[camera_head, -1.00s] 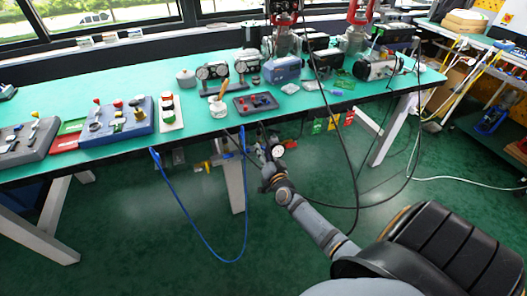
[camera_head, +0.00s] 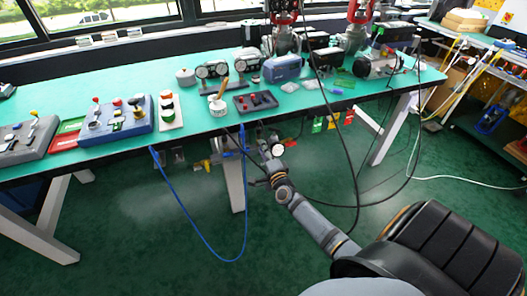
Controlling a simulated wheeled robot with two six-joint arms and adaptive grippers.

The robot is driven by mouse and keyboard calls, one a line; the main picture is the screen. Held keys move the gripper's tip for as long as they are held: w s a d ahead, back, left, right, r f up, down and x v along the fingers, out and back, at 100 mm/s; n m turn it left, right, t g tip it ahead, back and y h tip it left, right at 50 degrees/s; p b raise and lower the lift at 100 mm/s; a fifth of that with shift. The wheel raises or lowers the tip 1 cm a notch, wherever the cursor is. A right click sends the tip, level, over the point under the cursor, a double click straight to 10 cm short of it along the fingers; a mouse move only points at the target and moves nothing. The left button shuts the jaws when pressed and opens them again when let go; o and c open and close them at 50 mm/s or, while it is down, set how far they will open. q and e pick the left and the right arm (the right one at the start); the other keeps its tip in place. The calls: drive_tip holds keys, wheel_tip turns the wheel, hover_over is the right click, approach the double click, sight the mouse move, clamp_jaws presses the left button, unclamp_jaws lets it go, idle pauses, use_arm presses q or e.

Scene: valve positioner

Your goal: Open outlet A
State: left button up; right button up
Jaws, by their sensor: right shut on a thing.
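My right arm comes up from the lower right. My right gripper (camera_head: 266,139) is just below the front edge of the green table, shut on a small part there, apparently a valve handle. The fingers and my wrist hide most of that part, and no label for outlet A is readable. A round white face like a gauge (camera_head: 278,149) shows beside the gripper. A small red part (camera_head: 290,143) is to its right. A yellow handle (camera_head: 205,164) hangs under the table edge to the left. My left gripper is not in view.
The green table (camera_head: 130,77) carries control boxes, a blue case (camera_head: 281,68) and a dark tray (camera_head: 255,102). A blue hose (camera_head: 199,238) loops below it. Dark cables hang right of my arm. Green, yellow and red tags (camera_head: 332,122) hang under the edge. The floor is open.

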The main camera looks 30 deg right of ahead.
drive_tip(key=shift+f+m, duration=0.1)
drive_tip(key=shift+m, duration=0.3)
idle(0.3)
drive_tip(key=o, duration=0.9)
drive_tip(key=v, duration=1.2)
drive_tip(key=shift+a, duration=0.1)
